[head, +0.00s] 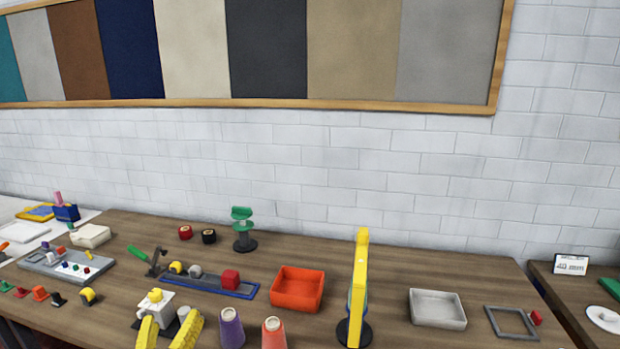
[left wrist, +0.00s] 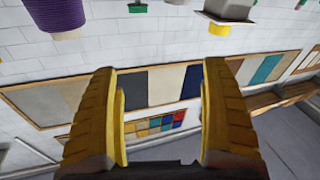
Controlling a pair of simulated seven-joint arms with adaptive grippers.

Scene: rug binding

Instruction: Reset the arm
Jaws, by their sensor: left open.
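My left gripper (head: 168,331) is at the bottom of the head view, at the front of the wooden table (head: 400,270). Its two yellow fingers stand apart with nothing between them. In the left wrist view the open fingers (left wrist: 160,75) frame the wall and its sample panels, and the picture is upside down. A white block-like device with a yellow top (head: 156,305) is just beyond the fingers in the head view; I cannot tell whether they touch it. My right gripper is not in view.
A purple cone (head: 231,328) and an orange cone (head: 274,335) stand right of the gripper. Beyond are a blue tray (head: 248,292), a red bin (head: 297,287), a tall yellow upright (head: 358,285) and a grey bin (head: 437,308). Bare tabletop lies between the bins and the wall.

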